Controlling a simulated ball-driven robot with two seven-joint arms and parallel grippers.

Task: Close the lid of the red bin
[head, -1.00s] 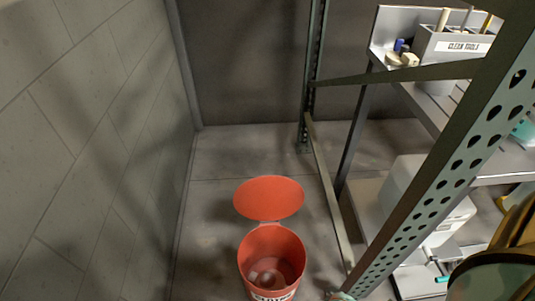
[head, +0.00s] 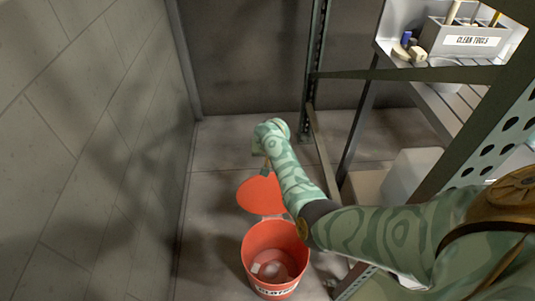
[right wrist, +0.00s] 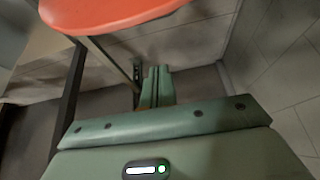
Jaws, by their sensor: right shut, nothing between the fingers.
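The red bin (head: 255,240) stands on the floor with its mouth open. Its round red lid (head: 256,196) is swung open on the far side of the rim, joined at a hinge. My right arm reaches in from the right above the bin. My right gripper (head: 265,170) is shut and empty, by the far edge of the lid; I cannot tell whether it touches. In the right wrist view the shut fingers (right wrist: 157,86) point past the red lid (right wrist: 110,10), which shows at the top with a gap in the picture. The arm covers the lid's right part. My left gripper is out of view.
A metal rack post (head: 455,110) and a shelf with a clean tools holder (head: 464,38) stand on the right. A block wall (head: 90,150) runs along the left. Free floor (head: 215,160) lies between the wall and the bin.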

